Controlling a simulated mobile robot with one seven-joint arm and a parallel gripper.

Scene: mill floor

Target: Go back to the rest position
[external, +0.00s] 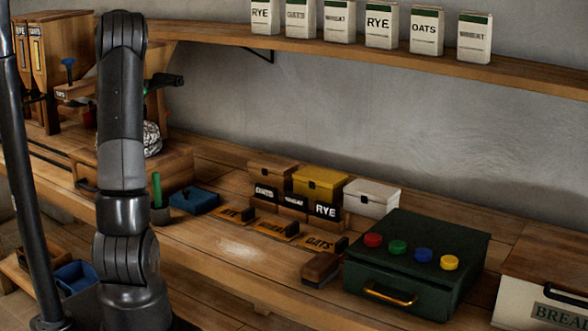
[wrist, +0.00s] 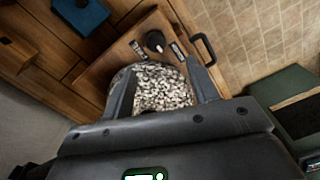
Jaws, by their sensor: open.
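My gripper (wrist: 158,72) is open, its two fingers spread apart in the wrist view. A rounded black-and-white speckled thing (wrist: 162,88) shows between and beyond the fingers; the gap to it is hard to judge. In the external view my upright arm hides most of the gripper, whose dark end shows at right of the arm, above the speckled thing (external: 152,138). That thing is on a wooden box (external: 172,168) with a dark handle, partly behind my arm. The wooden box (wrist: 130,55) also shows in the wrist view, with a dark knob and labels.
A shelf (external: 420,66) with several labelled bags runs along the wall. On the bench are a blue box (external: 194,200), small lidded boxes (external: 320,180), name plates (external: 276,229) and a green case (external: 420,270) with coloured knobs. A wooden dispenser (external: 55,60) stands at the left.

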